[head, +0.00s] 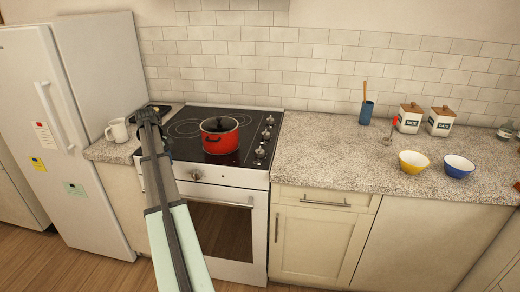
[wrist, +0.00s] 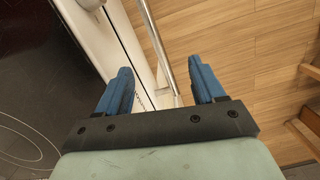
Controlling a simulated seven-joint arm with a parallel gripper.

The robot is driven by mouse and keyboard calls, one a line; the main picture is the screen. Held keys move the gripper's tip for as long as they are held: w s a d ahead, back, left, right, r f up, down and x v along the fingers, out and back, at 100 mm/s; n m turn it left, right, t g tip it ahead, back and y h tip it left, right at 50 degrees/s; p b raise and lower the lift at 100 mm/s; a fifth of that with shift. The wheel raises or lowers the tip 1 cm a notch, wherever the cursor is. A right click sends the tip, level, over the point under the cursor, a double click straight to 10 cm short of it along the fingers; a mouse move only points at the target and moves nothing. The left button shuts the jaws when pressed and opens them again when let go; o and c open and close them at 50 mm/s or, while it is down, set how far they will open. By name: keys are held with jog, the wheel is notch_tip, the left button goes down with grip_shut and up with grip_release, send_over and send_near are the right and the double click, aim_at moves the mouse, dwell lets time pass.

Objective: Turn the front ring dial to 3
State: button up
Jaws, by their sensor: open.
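The black glass cooktop (head: 190,112) carries a row of several dark dials with silver bases along its right side in the head view. The dial closest to the front edge (head: 260,153) is in plain sight; its numbers are too small to read. My gripper is over the left part of the stove, left of the dials and apart from them; its fingers are hard to make out in the head view. In the wrist view my gripper (wrist: 160,84) has its two blue fingers spread, with nothing between them. The cooktop (wrist: 35,65) fills the left of that view.
A red pot (head: 220,136) stands on the cooktop between my gripper and the dials. A silver knob (head: 195,175) is on the white oven front. The oven handle (wrist: 157,45) runs below the fingers.

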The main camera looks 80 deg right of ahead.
jog(key=s+d+r, duration=0.5)
jog(key=d+r, duration=0.1)
jog(key=r, duration=0.2)
notch_tip(320, 180, up, 8)
jog(key=f+m+t, duration=0.1)
jog(key=m+t, duration=0.1)
jog(key=m, duration=0.3)
send_over(260, 149)
notch_tip(260, 149, down, 13)
jog(key=shift+f, duration=0.1)
jog(key=shift+c, duration=0.3)
jog(key=c, duration=1)
